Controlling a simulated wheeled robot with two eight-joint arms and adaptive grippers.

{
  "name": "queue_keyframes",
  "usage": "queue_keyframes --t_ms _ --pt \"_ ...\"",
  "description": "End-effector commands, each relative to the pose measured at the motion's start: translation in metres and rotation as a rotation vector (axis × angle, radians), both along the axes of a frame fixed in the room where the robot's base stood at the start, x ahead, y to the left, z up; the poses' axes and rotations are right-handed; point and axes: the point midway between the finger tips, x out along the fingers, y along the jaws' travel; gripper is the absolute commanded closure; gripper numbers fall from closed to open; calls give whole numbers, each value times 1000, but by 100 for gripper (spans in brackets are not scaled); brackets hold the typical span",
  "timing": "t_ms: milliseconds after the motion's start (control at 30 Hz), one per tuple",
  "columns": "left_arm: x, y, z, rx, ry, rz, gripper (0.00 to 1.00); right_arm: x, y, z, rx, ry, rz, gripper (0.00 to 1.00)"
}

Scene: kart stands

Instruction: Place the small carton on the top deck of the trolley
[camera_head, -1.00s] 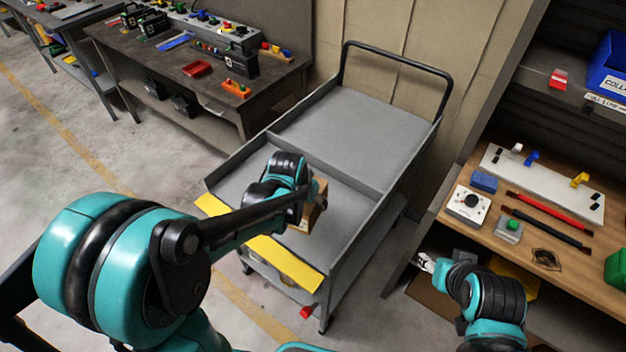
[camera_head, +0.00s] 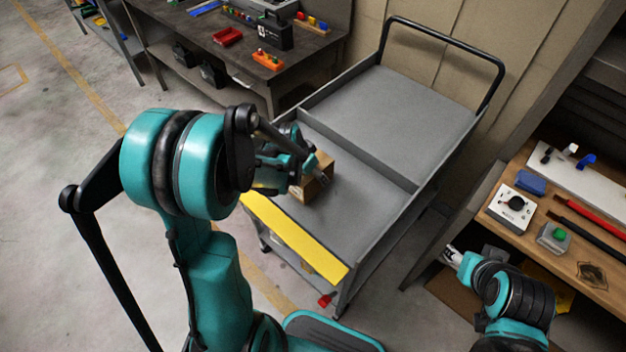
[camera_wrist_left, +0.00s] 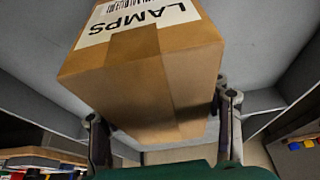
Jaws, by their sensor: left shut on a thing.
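The small carton (camera_head: 316,180) is brown with tape and a white "LAMPS" label, which shows in the left wrist view (camera_wrist_left: 150,85). My left gripper (camera_head: 312,172) is shut on it, with a finger on each side in the wrist view. The carton is over the near section of the trolley's grey top deck (camera_head: 365,215); I cannot tell if it touches the deck. My left arm hides part of the trolley's left side. My right gripper (camera_head: 452,256) is low, by the workbench at right; its finger state is too small to tell.
The trolley has raised side walls, a divider (camera_head: 358,150), a yellow front strip (camera_head: 295,238) and a black handle (camera_head: 445,45). The far deck section (camera_head: 395,105) is clear. A wooden workbench (camera_head: 560,220) with tools stands at right, and a dark bench (camera_head: 185,40) behind left.

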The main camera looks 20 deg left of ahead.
Motion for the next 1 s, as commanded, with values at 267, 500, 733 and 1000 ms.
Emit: queue_keyframes --t_ms 267,500,733,1000 --pt "0 0 -29 0 -1 0 83 0 0 -15 0 0 0 52" --pt "0 -1 -30 -1 -1 1 83 0 0 -16 0 0 0 52" --pt "0 -1 -31 0 0 1 15 0 0 -17 0 0 0 52" --pt "0 -1 -28 0 0 1 15 0 0 -14 0 0 0 52"
